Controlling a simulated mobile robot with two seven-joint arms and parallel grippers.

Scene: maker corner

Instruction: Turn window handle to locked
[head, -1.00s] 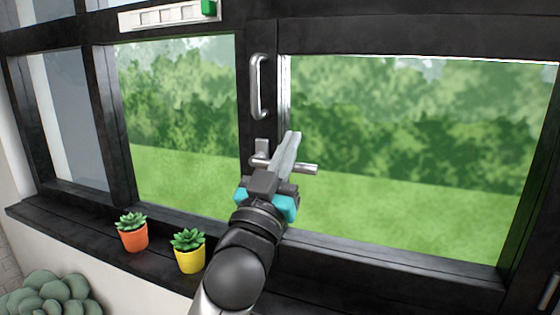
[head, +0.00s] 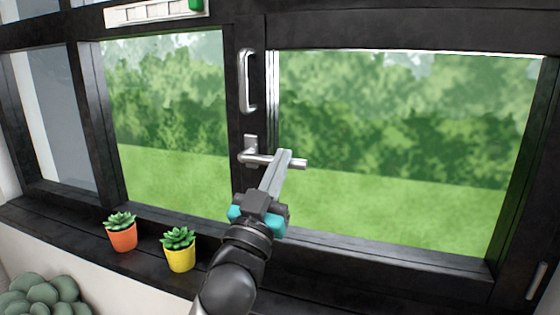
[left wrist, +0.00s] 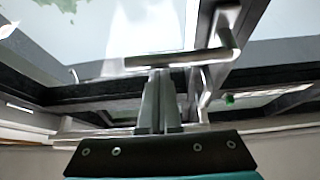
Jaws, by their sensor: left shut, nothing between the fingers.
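The window handle (head: 258,158) is a silver lever on a small plate on the dark middle post. The lever lies nearly level, its free end pointing right. My left gripper (head: 284,154) comes up from below, its fingers closed together and empty. In the head view its fingertips overlap the lever's outer half. In the left wrist view the lever (left wrist: 205,57) crosses right at the tips of the closed fingers (left wrist: 160,76). I cannot tell whether they touch. My right gripper is not in view.
A silver vertical pull handle (head: 246,82) sits above the lever on the same post. Succulents in an orange pot (head: 121,238) and a yellow pot (head: 180,258) stand on the dark sill, left of my arm. A white strip with a green slider (head: 155,12) is at the top.

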